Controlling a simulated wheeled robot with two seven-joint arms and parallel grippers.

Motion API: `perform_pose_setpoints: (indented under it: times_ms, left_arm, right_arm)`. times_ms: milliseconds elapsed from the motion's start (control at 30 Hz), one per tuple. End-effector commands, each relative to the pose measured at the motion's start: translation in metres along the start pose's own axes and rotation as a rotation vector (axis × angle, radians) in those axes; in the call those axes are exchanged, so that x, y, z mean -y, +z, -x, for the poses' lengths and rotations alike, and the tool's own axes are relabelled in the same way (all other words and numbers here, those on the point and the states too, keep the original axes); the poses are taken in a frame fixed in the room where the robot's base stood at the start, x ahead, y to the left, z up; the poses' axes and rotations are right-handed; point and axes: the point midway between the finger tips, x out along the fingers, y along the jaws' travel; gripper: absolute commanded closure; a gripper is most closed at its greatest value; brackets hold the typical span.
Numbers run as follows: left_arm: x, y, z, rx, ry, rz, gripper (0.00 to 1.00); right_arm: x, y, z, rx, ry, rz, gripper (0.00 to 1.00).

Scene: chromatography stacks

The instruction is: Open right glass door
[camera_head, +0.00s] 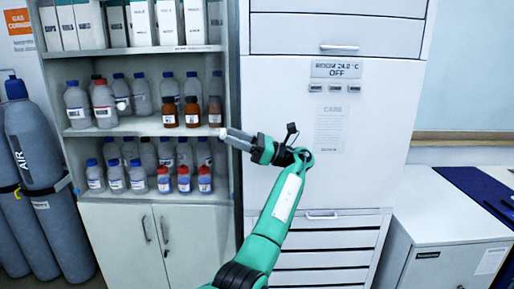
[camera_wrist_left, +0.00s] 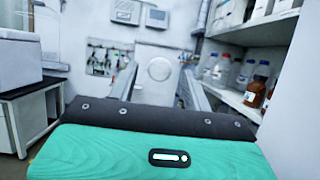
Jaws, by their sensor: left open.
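The pale cabinet (camera_head: 152,129) with bottle shelves stands left of centre in the head view. Its right upright edge (camera_head: 233,60) shows, but I cannot clearly make out the right glass pane or how far it is open. My left gripper (camera_head: 231,137) is open and empty, in front of the cabinet's right edge at the middle shelf's height. It points left. I cannot tell whether it touches anything. In the left wrist view its two fingers (camera_wrist_left: 160,85) are spread, with the bottle shelves to their right. My right gripper is not in view.
Solid lower doors (camera_head: 145,240) are shut. Gas cylinders (camera_head: 40,160) stand at left. A white drawer unit (camera_head: 280,95) adjoins the cabinet at right, behind my arm.

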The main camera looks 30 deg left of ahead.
Motion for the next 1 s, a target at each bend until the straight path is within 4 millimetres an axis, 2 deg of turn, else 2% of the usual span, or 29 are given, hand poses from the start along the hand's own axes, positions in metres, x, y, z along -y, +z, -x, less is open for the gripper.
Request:
perform_pose_setpoints:
  times_ms: [100,200,500,800,1000]
  left_arm:
    - [0.001,-0.002,0.025,0.001,-0.003,0.0,0.51]
    - [0.0,-0.002,0.047,0.002,-0.004,0.0,0.51]
    - [0.0,-0.001,0.096,0.0,-0.001,0.0,0.51]
    - [0.0,-0.002,0.12,0.0,0.0,-0.001,0.51]
    - [0.0,-0.001,0.124,-0.001,0.0,-0.001,0.51]
  right_arm:
    - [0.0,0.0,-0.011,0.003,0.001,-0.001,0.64]
    - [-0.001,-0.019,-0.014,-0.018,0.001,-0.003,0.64]
    - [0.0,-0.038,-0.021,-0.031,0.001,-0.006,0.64]
    - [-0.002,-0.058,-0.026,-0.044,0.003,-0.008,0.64]
    - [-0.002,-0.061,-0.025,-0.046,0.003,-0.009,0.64]
